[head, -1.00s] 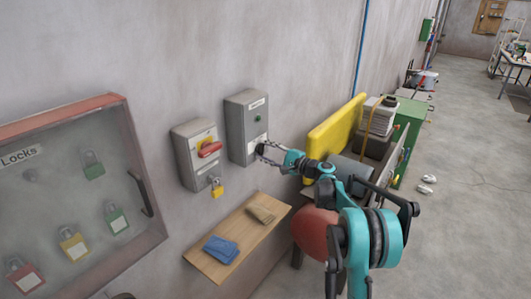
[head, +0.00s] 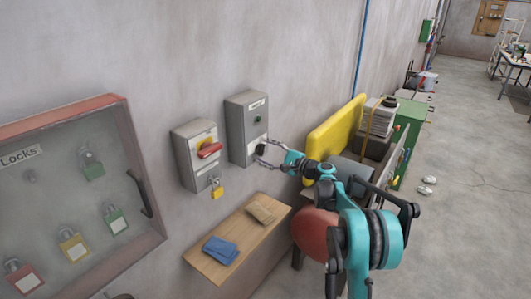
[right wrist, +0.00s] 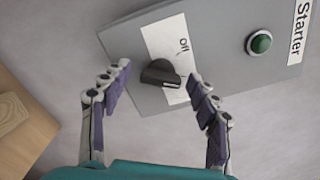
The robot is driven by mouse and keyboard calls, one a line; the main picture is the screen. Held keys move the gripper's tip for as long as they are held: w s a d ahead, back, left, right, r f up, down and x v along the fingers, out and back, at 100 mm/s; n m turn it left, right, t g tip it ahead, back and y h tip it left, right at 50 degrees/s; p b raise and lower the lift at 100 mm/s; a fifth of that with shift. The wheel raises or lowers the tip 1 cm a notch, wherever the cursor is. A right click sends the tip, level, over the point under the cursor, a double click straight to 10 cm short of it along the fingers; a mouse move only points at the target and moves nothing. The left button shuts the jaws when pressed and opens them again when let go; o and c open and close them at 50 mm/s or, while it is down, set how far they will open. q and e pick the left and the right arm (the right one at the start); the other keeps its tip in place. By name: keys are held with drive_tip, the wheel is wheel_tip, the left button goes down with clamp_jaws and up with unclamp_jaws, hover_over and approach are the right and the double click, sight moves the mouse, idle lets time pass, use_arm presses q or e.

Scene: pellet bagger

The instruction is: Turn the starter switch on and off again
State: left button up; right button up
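The starter box (head: 240,142) is a grey box on the wall in the head view. Its label reads "Starter" in the right wrist view, which also shows a green button (right wrist: 260,42) and a black rotary switch (right wrist: 160,73) on a white plate. "Off" is printed on the plate; other lettering is partly hidden by the knob. My right gripper (right wrist: 158,82) is open, its fingers spread on either side of the switch, with visible gaps to it. It shows at the box's lower right in the head view (head: 264,152).
Left of the starter is a grey box with a red handle (head: 210,150) and a yellow padlock (head: 217,191). Below is a wooden shelf (head: 205,263) with a blue cloth (head: 221,250) and a brush (head: 261,213). A lock cabinet (head: 135,131) stands at left.

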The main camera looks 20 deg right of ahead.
drive_tip(key=v, duration=1.2)
idle(0.3)
drive_tip(key=s+a+f+n+g+h+b, duration=0.2)
drive_tip(key=s+a+n+g, duration=0.15)
drive_tip(key=s+a, duration=0.4)
drive_tip(key=s+a+f+n+g+h+b, duration=0.1)
drive_tip(key=s+a+f+n+g+h, duration=0.1)
drive_tip(key=s+a+n, duration=0.4)
drive_tip(key=s+f+n+h+b, duration=0.1)
drive_tip(key=s+f+n+h, duration=0.2)
drive_tip(key=s, duration=0.9)
drive_tip(key=s+f+n+g+h+b, duration=0.1)
drive_tip(key=s+f+n+h, duration=0.3)
drive_tip(key=s+f, duration=0.5)
drive_tip(key=s+b, duration=0.1)
drive_tip(key=s, duration=0.3)
drive_tip(key=shift+f, duration=0.3)
drive_tip(key=shift+g, duration=0.25)
